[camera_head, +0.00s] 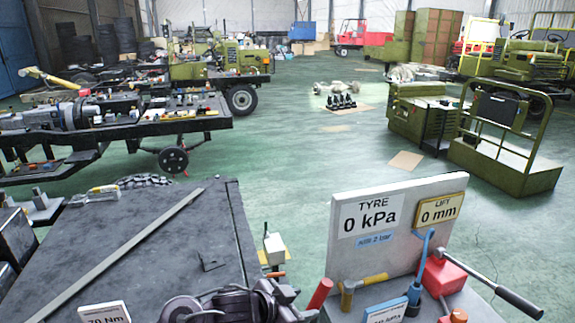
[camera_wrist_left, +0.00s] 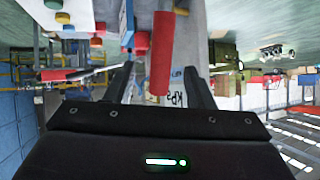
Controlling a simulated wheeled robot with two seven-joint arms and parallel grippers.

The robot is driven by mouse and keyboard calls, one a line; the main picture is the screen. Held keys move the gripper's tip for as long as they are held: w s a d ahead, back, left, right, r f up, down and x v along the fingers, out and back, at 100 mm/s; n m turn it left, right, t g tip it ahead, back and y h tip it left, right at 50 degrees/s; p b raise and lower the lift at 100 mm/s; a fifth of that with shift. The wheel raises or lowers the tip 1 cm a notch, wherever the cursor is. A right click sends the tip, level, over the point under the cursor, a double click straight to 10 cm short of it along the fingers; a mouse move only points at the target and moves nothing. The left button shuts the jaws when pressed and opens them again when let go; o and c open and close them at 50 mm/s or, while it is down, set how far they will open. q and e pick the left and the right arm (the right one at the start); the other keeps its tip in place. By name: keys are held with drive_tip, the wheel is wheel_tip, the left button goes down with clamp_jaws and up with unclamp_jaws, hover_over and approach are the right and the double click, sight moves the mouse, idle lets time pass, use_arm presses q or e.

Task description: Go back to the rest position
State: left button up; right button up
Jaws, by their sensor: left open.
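My left gripper (camera_head: 288,293) is low in the head view, at the front edge of the dark bench. It is open in the left wrist view (camera_wrist_left: 160,72), with its two dark fingers apart. A red cylindrical handle (camera_head: 320,293) stands just right of the gripper. It also shows between the fingers in the left wrist view (camera_wrist_left: 163,45); I cannot tell whether it is touched. My right gripper is in neither view.
A white board (camera_head: 400,205) reads TYRE 0 kPa and LIFT 0 mm. Before it are a hammer (camera_head: 360,284), a blue tool (camera_head: 418,280) and a red block with a long lever (camera_head: 445,275). A dark bench (camera_head: 150,240) is left. Open green floor (camera_head: 300,150) lies beyond.

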use_arm(q)
drive_tip(key=s+a+f+n+g+y, duration=0.25)
drive_tip(key=s+a+n+y, duration=0.2)
drive_tip(key=s+a, duration=0.65)
drive_tip(key=s+a+f+n+g+y, duration=0.1)
drive_tip(key=s+a+f+n+y, duration=0.35)
drive_tip(key=s+a, duration=0.65)
wheel_tip(320, 180, down, 29)
drive_tip(key=s+g, duration=0.2)
drive_tip(key=s+a+f+b, duration=0.1)
drive_tip(key=s+a+f, duration=0.1)
drive_tip(key=s+f, duration=0.8)
drive_tip(key=s+a+f, duration=0.1)
drive_tip(key=s+f, duration=0.9)
drive_tip(key=shift+a+g+b, duration=0.35)
drive_tip(key=shift+a, duration=0.05)
drive_tip(key=shift+s, duration=0.1)
